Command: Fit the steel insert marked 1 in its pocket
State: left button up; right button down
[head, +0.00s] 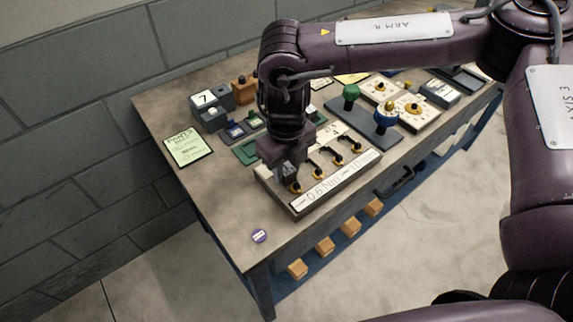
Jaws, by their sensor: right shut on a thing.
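My right gripper (288,172) points down at the near left end of a pale rack (325,186) lettered "0.6 Nm" to "10 Nm". It is shut on what looks like the leftmost black-handled tool, whose yellow ring (295,188) shows just below the fingers. The tool seems to stand in the rack; the fingers hide most of it. Other black-handled tools (338,159) stand in a row to its right. I cannot make out a steel insert marked 1 or its pocket. My left gripper is out of view.
A green tray (247,153) and small dark blocks (236,131) lie left of my gripper. Green (351,91) and blue (385,118) knobs stand to the right. A notice (188,147) and purple disc (259,236) lie on the bench. The bench's front left is mostly clear.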

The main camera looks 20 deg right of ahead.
jog(key=shift+f+b, duration=0.35)
jog(key=shift+f, duration=0.25)
dwell(0.4)
jog(key=shift+r+p, duration=0.35)
dwell(0.7)
jog(key=shift+f, duration=0.3)
dwell(0.4)
jog(key=shift+r+p, duration=0.25)
jog(key=shift+p, duration=0.15)
dwell(0.6)
jog(key=shift+f, duration=0.25)
dwell(0.4)
jog(key=shift+r, duration=0.25)
dwell(0.8)
